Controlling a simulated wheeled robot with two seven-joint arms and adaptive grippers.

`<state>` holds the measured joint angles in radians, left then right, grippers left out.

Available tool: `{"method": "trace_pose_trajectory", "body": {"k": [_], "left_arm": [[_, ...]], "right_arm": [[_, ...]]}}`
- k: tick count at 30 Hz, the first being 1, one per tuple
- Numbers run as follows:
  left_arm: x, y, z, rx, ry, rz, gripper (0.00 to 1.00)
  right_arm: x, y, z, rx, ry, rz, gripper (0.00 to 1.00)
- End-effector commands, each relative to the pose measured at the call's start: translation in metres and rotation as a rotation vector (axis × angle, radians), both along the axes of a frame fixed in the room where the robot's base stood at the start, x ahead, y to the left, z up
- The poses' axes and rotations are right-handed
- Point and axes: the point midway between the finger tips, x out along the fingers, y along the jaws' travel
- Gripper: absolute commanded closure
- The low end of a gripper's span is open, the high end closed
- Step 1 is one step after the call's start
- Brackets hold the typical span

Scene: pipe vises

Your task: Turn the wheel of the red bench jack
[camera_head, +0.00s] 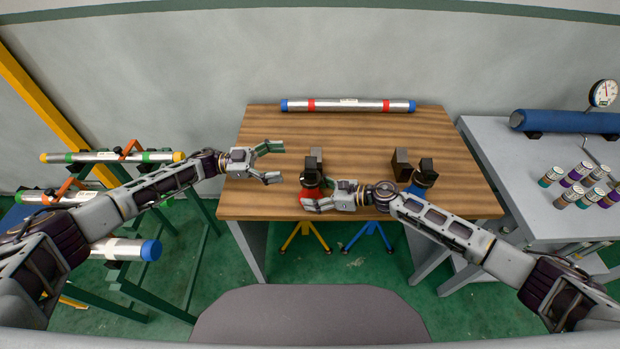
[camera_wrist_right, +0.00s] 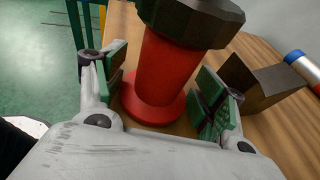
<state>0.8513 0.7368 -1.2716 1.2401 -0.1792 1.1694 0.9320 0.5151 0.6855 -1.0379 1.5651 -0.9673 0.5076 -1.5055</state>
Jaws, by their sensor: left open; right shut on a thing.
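The red bench jack (camera_head: 313,193) stands near the front middle of the wooden table, with a dark top above its red body. In the right wrist view its red column (camera_wrist_right: 165,65) widens into a round red flange, under a dark faceted top (camera_wrist_right: 195,18). My right gripper (camera_head: 318,199) is shut on the red jack, with its green-padded fingers on either side of the column. Its wheel cannot be told apart clearly. My left gripper (camera_head: 276,162) is open and empty above the table, left of the jack.
A blue jack (camera_head: 420,183) with a dark top stands to the right, beside a dark block (camera_head: 401,163). A silver pipe (camera_head: 350,105) with red bands and blue ends lies along the table's back. A grey table (camera_head: 490,150) with several small cylinders stands right. Pipe racks stand left.

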Motion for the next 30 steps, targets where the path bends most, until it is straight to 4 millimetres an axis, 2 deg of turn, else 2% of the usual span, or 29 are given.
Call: {"method": "trace_pose_trajectory", "body": {"k": [4, 10, 23, 30], "left_arm": [[-0.006, 0.010, -0.022, 0.047, 0.095, -0.044, 0.20], [-0.012, 0.020, -0.040, 0.088, 0.181, -0.078, 0.20], [-0.014, 0.023, -0.044, 0.099, 0.204, -0.087, 0.20], [-0.014, 0.018, -0.044, 0.098, 0.204, -0.087, 0.20]], "right_arm": [[0.001, 0.001, 0.003, 0.003, -0.002, -0.001, 0.43], [0.001, 0.001, 0.003, 0.003, -0.002, -0.001, 0.43], [0.001, 0.001, 0.003, 0.003, -0.002, -0.001, 0.43], [0.001, 0.001, 0.003, 0.003, -0.002, -0.001, 0.43]]}}
